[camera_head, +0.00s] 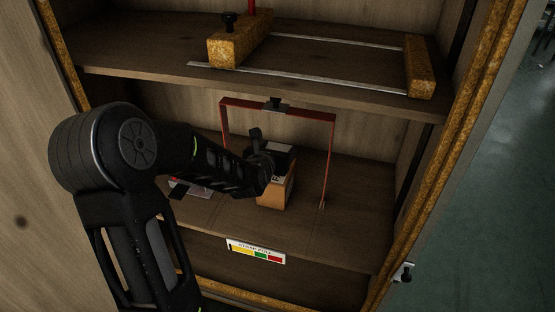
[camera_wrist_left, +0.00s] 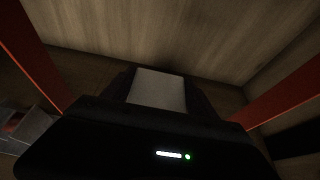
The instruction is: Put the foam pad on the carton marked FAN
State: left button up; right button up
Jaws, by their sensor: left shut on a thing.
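The carton (camera_head: 274,192) is an orange-brown box on the lower shelf, inside a red frame. A small dark mark shows near its top edge, too small to read. My left gripper (camera_head: 272,160) is at the carton's top, reaching in from the left. In the left wrist view a pale grey flat piece, which I take for the foam pad (camera_wrist_left: 158,91), sits between the dark fingers of my left gripper (camera_wrist_left: 158,88), which is shut on it. My right gripper is not in view.
The red frame (camera_head: 331,150) stands around the carton, close to my left gripper. The upper shelf (camera_head: 150,62) hangs above, with wooden blocks and metal rails. A flat grey item (camera_head: 193,190) lies left of the carton. The lower shelf's right side is clear.

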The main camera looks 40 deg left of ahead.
pick_arm(q)
notch_tip(320, 180, down, 4)
jog(key=shift+r+b, duration=0.2)
jog(key=shift+b, duration=0.3)
jog(key=shift+f, duration=0.15)
jog(key=o, duration=1.5)
jog(key=shift+c, duration=0.2)
